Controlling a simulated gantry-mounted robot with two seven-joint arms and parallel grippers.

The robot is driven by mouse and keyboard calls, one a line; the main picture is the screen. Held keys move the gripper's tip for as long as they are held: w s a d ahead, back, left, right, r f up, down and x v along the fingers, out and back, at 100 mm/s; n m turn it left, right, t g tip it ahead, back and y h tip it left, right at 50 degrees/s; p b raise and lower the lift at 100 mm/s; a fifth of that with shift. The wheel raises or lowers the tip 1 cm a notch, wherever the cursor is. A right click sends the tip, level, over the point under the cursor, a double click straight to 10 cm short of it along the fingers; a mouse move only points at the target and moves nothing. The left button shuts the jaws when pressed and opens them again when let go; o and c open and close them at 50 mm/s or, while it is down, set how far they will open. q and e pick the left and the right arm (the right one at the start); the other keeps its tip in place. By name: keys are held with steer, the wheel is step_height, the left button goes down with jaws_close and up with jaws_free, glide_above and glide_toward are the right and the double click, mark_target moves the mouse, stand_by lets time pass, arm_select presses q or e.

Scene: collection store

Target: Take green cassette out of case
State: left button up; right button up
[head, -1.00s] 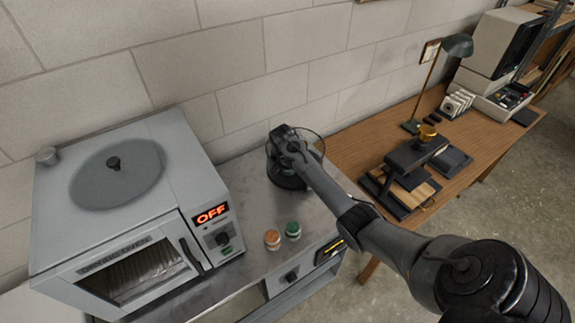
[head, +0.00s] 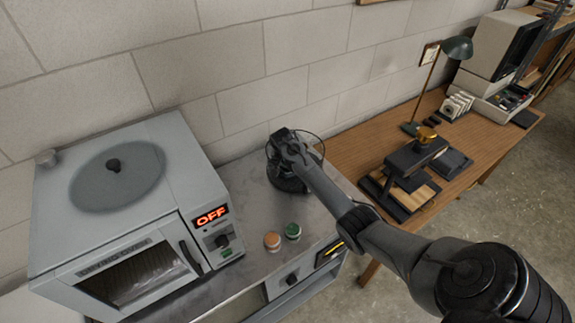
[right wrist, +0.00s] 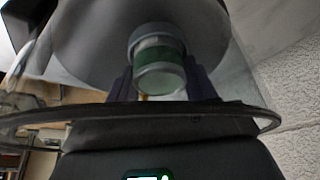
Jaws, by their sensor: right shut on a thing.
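My right gripper (right wrist: 160,85) is shut on a small pale cylinder with a green band, which looks like the green cassette (right wrist: 160,62). A wide grey round surface lies behind it in the right wrist view. In the head view my right arm reaches over the steel counter, and the gripper (head: 285,165) is at a dark round thing near the wall. The arm hides the cassette there, and I cannot tell how far it is clear of a case. My left gripper is out of view.
A small green-topped jar (head: 293,230) and an orange-topped jar (head: 272,240) stand on the counter (head: 225,285). A drying oven (head: 190,150) reading OFF stands at the left. A wooden desk (head: 350,150) with a lamp (head: 457,47) and a press-like stand (head: 412,165) is at the right.

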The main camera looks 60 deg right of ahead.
step_height(320, 180, up, 10)
steer(key=shift+p, duration=0.3)
step_height(320, 180, up, 7)
steer(key=p, duration=0.6)
steer(key=shift+p, duration=0.35)
stand_by(0.3)
